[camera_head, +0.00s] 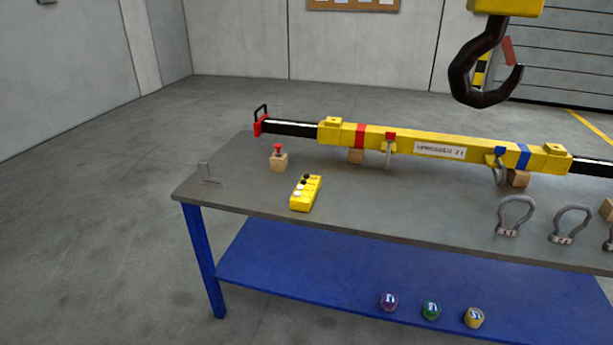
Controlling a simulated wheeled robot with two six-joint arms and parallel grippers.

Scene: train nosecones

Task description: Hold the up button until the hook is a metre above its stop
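A dark crane hook (483,72) with a red latch hangs from a yellow block (508,6) at the upper right. It is above the level of the table, near the yellow spreader beam. A yellow control box (305,193) with black and white buttons lies on the table's left half. Which button is the up button is too small to tell. No gripper touches the box. Neither of my grippers shows in the head view. The hook's stop cannot be made out.
The grey table (400,223) bears the yellow beam (445,146) on wooden blocks, a wooden block with a red knob (278,158), a grey bracket (209,175) and several shackles (515,215). Three coloured round pieces (430,309) sit on the blue lower shelf (350,270). Floor at left is clear.

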